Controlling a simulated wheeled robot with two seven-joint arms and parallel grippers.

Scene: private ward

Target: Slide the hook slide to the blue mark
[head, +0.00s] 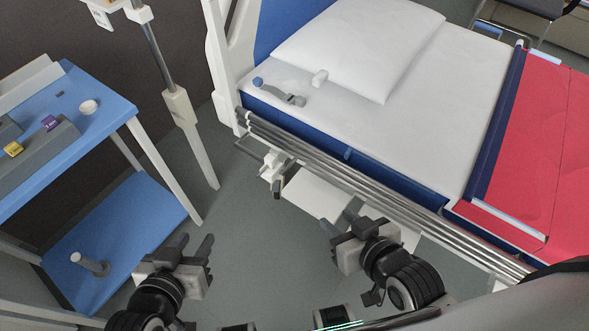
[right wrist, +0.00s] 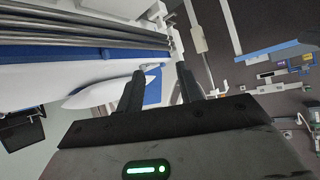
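The hook slide (head: 273,166), a white block with a dark lower end, sits at the side rail (head: 390,196) of the bed, near the headboard end. My right gripper (head: 338,220) is open and empty, below the rail in the head view and apart from the slide. Its two spread fingers also show in the right wrist view (right wrist: 160,88). My left gripper (head: 193,246) is open and empty over the floor, left of the bed. I cannot clearly pick out the slide in the right wrist view.
The bed has a pillow (head: 360,45), a red cover (head: 540,150) and a small grey strap-like item (head: 280,93) on its sheet. A blue two-shelf cart (head: 108,105) stands at left. A pole stand (head: 178,105) is between cart and bed. Floor between them is clear.

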